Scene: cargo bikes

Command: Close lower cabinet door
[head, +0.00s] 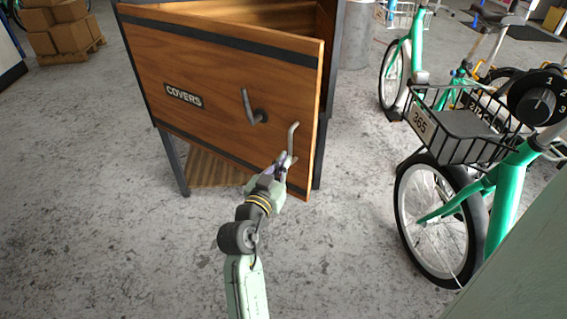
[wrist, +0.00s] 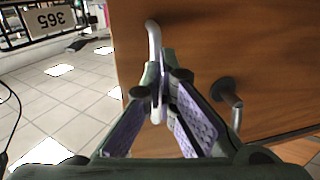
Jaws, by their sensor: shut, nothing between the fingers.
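The wooden cabinet door (head: 190,70) with a "COVERS" label stands ajar in the head view, its right edge swung out from the dark-framed cabinet (head: 328,60). It has a grey bar handle (head: 293,140) near its right edge and a lever handle (head: 256,112) to the left of that. My gripper (head: 284,162) is at the lower end of the bar handle, in front of the door. In the wrist view my gripper (wrist: 162,90) has its fingertips together, right at the bar handle (wrist: 154,42). I cannot tell whether they touch it. The door (wrist: 220,50) fills much of that view.
A green bike with a black basket (head: 460,130) stands to the right, and another green bike (head: 395,60) is behind it. Cardboard boxes (head: 62,27) sit on a pallet at the far left. The grey floor (head: 90,210) left of the cabinet is clear.

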